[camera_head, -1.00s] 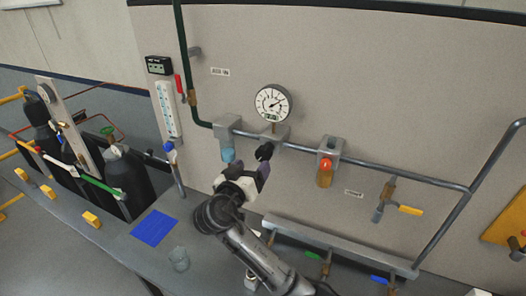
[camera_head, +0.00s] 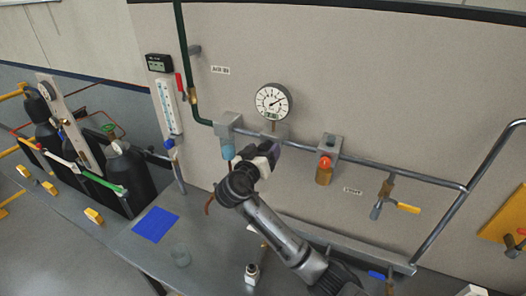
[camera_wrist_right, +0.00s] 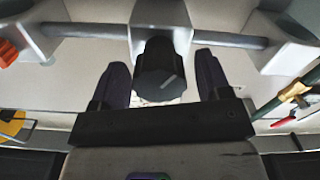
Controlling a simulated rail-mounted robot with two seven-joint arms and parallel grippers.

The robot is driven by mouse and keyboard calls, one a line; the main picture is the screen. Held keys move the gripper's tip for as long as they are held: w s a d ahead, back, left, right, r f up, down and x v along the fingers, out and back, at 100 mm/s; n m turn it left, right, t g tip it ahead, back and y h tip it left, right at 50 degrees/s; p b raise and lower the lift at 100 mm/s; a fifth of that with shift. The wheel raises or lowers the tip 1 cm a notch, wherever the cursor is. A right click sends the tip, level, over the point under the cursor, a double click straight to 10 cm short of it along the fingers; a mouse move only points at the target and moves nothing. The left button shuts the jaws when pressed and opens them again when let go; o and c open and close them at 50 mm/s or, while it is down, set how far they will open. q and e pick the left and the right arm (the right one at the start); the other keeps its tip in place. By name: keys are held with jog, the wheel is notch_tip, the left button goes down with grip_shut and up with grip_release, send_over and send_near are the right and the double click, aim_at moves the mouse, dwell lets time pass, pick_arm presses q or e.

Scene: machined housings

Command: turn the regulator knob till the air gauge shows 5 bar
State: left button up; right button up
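The black regulator knob (camera_wrist_right: 162,72), with a light pointer line, sticks out of a grey regulator block (camera_wrist_right: 160,18) in the right wrist view. The round white air gauge (camera_head: 272,102) stands above the block in the head view; its needle points up and right, its figures too small to read. My right gripper (camera_head: 266,152) is at the regulator and hides the knob in the head view. In the right wrist view its dark fingers (camera_wrist_right: 161,66) are spread, one on each side of the knob, with gaps visible. My left gripper is not in view.
A pipe (camera_head: 400,172) runs along the wall through the regulator. A blue-bowled filter (camera_head: 228,150) is close at the left, and an orange-topped unit (camera_head: 325,165) at the right. A yellow-handled valve (camera_head: 408,208) is further right.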

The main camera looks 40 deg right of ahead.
jog(key=c, duration=0.8)
jog(key=shift+n, duration=0.3)
jog(key=shift+r+n+p, duration=0.15)
jog(key=shift+n+p, duration=0.75)
jog(key=n+p, duration=0.4)
jog(key=n, duration=0.1)
jog(key=shift+w, duration=0.1)
jog(key=n+p, duration=0.2)
jog(key=n, duration=0.1)
jog(key=shift+f+n+p, duration=0.2)
jog(key=shift+n+p, duration=0.3)
jog(key=shift+n, duration=0.2)
